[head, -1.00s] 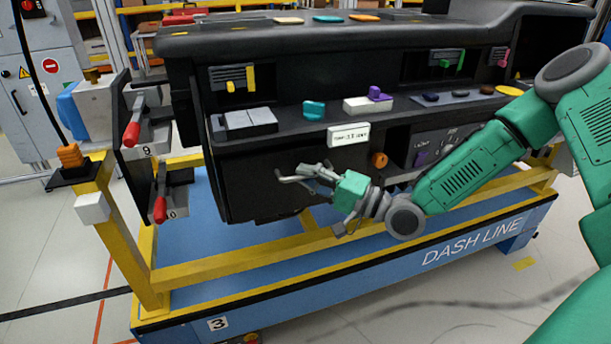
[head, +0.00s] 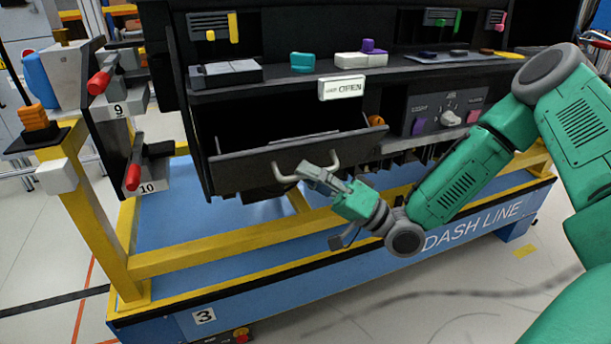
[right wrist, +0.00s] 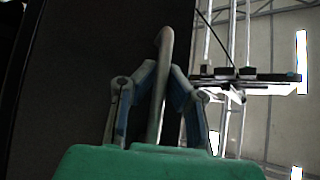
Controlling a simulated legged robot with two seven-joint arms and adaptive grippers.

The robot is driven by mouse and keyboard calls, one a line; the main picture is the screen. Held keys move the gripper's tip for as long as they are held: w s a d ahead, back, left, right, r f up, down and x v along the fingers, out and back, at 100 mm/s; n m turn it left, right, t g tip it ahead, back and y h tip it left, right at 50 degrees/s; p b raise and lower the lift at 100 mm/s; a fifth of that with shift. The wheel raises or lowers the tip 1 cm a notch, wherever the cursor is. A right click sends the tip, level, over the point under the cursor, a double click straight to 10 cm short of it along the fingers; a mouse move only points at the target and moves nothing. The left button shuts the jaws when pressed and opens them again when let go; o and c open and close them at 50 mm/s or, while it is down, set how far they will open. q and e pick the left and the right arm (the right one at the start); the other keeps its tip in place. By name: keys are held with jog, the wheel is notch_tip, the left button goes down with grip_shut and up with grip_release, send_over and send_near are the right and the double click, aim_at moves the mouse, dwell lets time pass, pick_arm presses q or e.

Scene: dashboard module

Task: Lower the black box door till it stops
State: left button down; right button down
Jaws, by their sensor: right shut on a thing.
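The black box door (head: 245,163) is tilted outward from the dashboard at its top, and a dark opening shows behind it. A pale bar handle (head: 284,178) runs along its front. My right gripper (head: 307,171) is at this handle, in front of the door. In the right wrist view the fingers (right wrist: 158,88) are shut on the handle (right wrist: 164,50), with the dark door panel (right wrist: 85,75) to the left. The gripper hides part of the handle. The inside of the box is mostly in shadow. My left gripper is not in view.
An orange knob (head: 376,121) and a control panel (head: 445,117) are to the right. Red-handled levers (head: 133,177) stand at the left. A yellow frame rail (head: 230,247) runs below the door.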

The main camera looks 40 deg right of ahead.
jog(key=shift+s+f+n+y+b, duration=0.1)
jog(key=shift+f+n+y+b, duration=0.2)
jog(key=shift+n, duration=0.1)
jog(key=c, duration=1.6)
grip_release()
jog(key=shift+a, duration=0.1)
jog(key=v, duration=1.2)
jog(key=shift+c, duration=0.5)
